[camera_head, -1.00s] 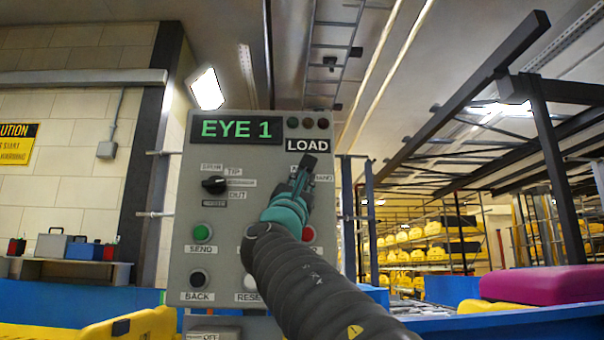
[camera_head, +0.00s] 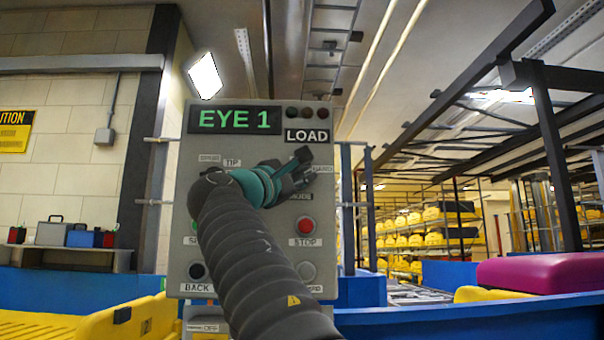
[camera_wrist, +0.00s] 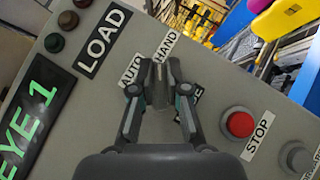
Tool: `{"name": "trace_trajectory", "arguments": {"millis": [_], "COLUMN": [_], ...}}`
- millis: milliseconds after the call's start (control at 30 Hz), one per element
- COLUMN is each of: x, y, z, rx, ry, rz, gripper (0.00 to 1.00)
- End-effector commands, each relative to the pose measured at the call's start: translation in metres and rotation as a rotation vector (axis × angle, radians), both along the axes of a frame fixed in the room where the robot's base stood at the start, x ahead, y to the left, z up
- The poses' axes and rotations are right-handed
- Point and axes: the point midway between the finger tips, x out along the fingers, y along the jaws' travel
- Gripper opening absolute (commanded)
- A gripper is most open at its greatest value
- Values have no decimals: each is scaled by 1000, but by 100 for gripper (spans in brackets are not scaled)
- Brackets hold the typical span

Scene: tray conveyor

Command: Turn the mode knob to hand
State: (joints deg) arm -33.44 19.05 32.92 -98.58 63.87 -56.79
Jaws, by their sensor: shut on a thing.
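The grey control panel (camera_head: 255,290) faces me. In the wrist view, the mode knob (camera_wrist: 160,76) is between my fingertips and mostly hidden by them. My gripper (camera_wrist: 157,80) is shut on it. The AUTO label (camera_wrist: 131,70) and the HAND label (camera_wrist: 166,45) sit just beyond the fingertips, and the MODE label is partly covered by a finger. The knob's exact pointing is hard to read. In the head view, my gripper (camera_head: 300,170) is at the panel's upper right, tilted to the right, with the HAND label (camera_head: 322,169) beside it.
The red STOP button (camera_wrist: 239,124) lies close to my gripper, below the knob. The EYE 1 display (camera_head: 234,120) and LOAD sign (camera_head: 307,136) are above. A blue conveyor side (camera_head: 480,325) and a magenta case (camera_head: 540,273) are at right.

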Motion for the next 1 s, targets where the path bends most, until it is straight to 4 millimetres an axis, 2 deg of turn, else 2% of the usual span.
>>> {"name": "trace_trajectory", "arguments": {"millis": [767,800,900,1000], "x": [0,0,0,0], "y": [-1,-1,-1,-1], "z": [-1,-1,-1,-1], "rx": [57,57,56,55], "ry": [2,2,2,1], "rz": [-3,-3,-2,-2], "gripper": [0,17,40,40]}}
